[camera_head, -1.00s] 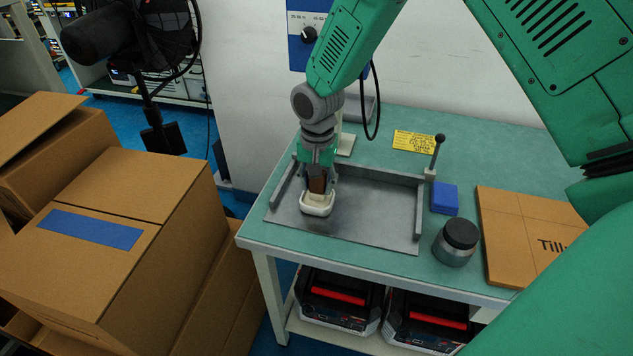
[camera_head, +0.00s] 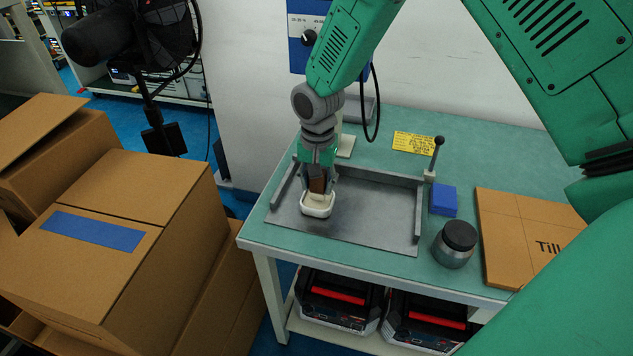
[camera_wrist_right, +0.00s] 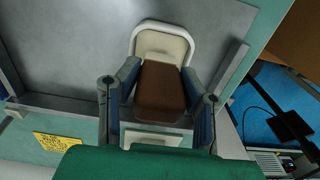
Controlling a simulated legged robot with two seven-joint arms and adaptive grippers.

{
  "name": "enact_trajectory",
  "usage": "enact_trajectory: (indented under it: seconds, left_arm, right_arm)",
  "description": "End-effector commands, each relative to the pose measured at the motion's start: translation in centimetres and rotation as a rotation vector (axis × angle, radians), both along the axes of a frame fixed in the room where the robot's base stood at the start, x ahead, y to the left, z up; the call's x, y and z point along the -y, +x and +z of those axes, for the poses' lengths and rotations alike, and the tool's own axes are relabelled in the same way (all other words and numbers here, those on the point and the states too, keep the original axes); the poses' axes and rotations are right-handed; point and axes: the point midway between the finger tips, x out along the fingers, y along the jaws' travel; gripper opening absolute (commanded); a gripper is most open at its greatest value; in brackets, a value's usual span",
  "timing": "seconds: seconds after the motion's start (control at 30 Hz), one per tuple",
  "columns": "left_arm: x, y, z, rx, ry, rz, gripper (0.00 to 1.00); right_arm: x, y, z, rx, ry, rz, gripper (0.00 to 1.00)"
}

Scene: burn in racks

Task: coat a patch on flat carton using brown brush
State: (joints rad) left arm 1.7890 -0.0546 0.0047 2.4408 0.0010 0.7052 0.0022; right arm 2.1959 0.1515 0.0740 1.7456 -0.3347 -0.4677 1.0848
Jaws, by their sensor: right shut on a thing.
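My right gripper (camera_head: 318,186) is shut on the brown brush (camera_head: 317,184), over the left part of a grey metal tray. In the right wrist view the brown brush (camera_wrist_right: 160,88) lies between the two fingers of the gripper (camera_wrist_right: 158,105). A white dish with a rounded rim (camera_head: 317,206) is directly below the brush; it also shows in the wrist view (camera_wrist_right: 165,42). I cannot tell whether the brush touches the dish's inside. The flat carton (camera_head: 520,228), printed "Till", lies at the table's right side, partly hidden by my green arm. My left gripper is not in view.
The metal tray (camera_head: 370,232) has raised walls and an upright rod with a black knob (camera_head: 437,150). A blue block (camera_head: 444,200) and a black-lidded jar (camera_head: 455,244) stand between tray and carton. A yellow label (camera_head: 413,142) lies behind. Cardboard boxes (camera_head: 130,190) stand left.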

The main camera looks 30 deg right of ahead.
Motion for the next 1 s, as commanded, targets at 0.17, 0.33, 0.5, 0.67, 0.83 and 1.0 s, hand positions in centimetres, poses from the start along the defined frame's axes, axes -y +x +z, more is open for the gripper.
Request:
enact_trajectory:
  seconds: [0.17,0.33,0.5,0.67,0.83,1.0]
  left_arm:
    - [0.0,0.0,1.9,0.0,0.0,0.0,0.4]
    - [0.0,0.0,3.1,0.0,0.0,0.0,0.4]
    - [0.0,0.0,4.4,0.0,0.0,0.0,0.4]
    - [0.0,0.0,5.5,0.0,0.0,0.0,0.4]
    - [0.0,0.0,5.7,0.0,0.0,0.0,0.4]
    - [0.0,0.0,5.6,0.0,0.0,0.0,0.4]
  right_arm:
    - [0.0,0.1,2.0,0.003,-0.001,0.0,0.05]
    - [0.0,0.1,3.4,0.003,-0.001,0.001,0.05]
    - [0.0,0.1,4.8,0.003,-0.001,0.001,0.05]
    - [0.0,0.1,6.0,0.004,0.0,0.0,0.05]
    - [0.0,0.1,6.2,0.003,0.0,0.0,0.05]
    - [0.0,0.1,6.1,0.003,0.0,0.0,0.05]
